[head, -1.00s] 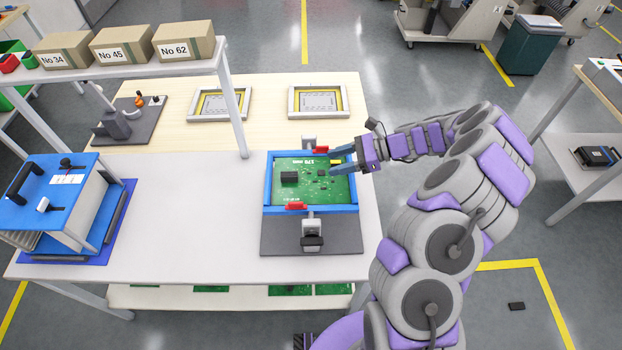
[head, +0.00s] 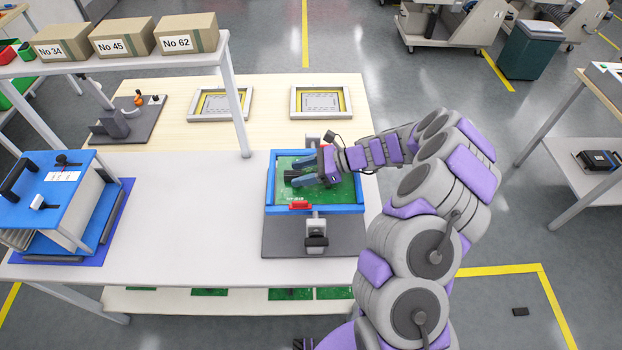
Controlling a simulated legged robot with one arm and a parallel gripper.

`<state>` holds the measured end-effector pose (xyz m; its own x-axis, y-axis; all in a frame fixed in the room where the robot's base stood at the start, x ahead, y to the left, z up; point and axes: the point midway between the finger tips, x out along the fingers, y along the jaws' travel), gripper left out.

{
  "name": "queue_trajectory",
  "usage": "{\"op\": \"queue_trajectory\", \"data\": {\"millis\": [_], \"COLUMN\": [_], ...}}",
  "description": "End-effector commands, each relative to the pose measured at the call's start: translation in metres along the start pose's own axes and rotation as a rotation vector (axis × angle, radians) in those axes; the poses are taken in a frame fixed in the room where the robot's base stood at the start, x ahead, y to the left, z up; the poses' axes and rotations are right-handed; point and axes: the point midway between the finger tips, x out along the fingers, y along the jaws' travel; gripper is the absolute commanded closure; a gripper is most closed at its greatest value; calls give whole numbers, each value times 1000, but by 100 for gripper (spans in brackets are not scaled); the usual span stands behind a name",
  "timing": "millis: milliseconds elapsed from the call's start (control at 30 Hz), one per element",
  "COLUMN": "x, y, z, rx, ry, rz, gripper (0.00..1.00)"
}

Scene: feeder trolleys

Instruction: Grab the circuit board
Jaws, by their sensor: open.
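The green circuit board (head: 345,193) lies in a blue frame (head: 340,210) on a dark grey base plate (head: 275,240) on the white table. Red-tipped clamps stand at the front (head: 300,206) and back of the frame. My gripper (head: 307,171) is open over the board, its blue-grey fingers pointing left. The fingers reach around the dark block on the board; I cannot tell whether they touch it. My gripper hides the middle and right back part of the board.
A shelf (head: 120,62) with numbered boxes stands at the back left. A blue-topped rack (head: 48,185) stands on the left of the table. Two framed fixtures (head: 320,101) lie behind. The white tabletop (head: 190,200) left of the frame is clear. More green boards (head: 290,294) lie on the lower shelf.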

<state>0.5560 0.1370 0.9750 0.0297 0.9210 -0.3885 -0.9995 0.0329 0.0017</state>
Motion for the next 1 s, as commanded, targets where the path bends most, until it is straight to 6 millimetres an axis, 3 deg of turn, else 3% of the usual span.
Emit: {"op": "queue_trajectory", "data": {"millis": [200, 767, 1000], "x": [-2, 1, 0], "y": [0, 0, 0], "z": [0, 0, 0], "rx": [0, 0, 1], "ry": [-3, -1, -2], "rz": [-2, -1, 0], "gripper": [47, 100, 100]}}
